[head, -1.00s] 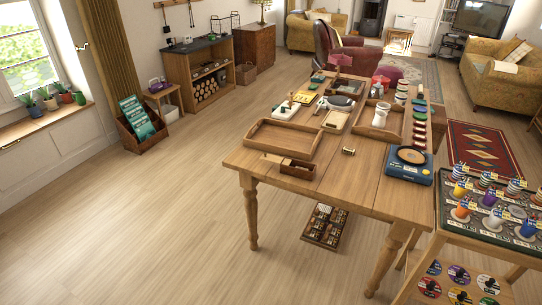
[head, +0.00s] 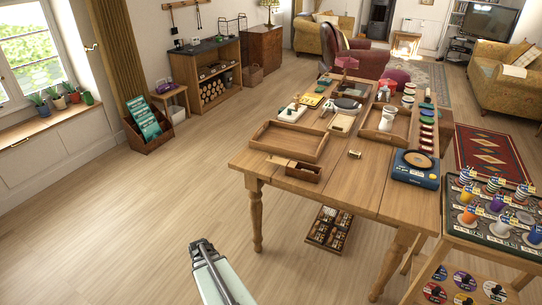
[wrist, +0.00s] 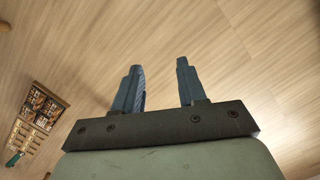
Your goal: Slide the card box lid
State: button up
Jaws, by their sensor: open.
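The small wooden card box (head: 304,173) sits at the near left edge of the wooden table, its dark inside showing. A flat, lighter wooden piece, which looks like its lid (head: 279,160), sticks out from its left side. My gripper (wrist: 160,82) is open and empty in the wrist view, with bare wooden floor beyond its two blue-grey fingers. My pale arm end shows at the bottom of the head view, below and left of the table and well apart from the box. The wrist view does not show the box.
A wooden tray (head: 257,135) lies just behind the box. A small brass-coloured cylinder (head: 354,154) and a blue scale (head: 415,171) stand to its right. A case of small items (head: 329,228) lies on the floor under the table.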

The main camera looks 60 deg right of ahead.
jog(key=w+d+r+m+t+h, duration=0.1)
jog(key=w+d+r, duration=0.1)
jog(key=d+r, duration=0.35)
jog(key=w+d+r+m+t, duration=0.1)
jog(key=w+d+r, duration=0.1)
jog(key=d, duration=0.7)
notch_tip(320, 180, up, 36)
jog(key=m, duration=0.4)
send_over(281, 160)
jog(key=w+a, duration=0.1)
jog(key=w, duration=0.4)
jog(key=f, duration=1.3)
jog(key=shift+s+f, duration=0.25)
jog(key=shift+f, duration=0.05)
grip_shut()
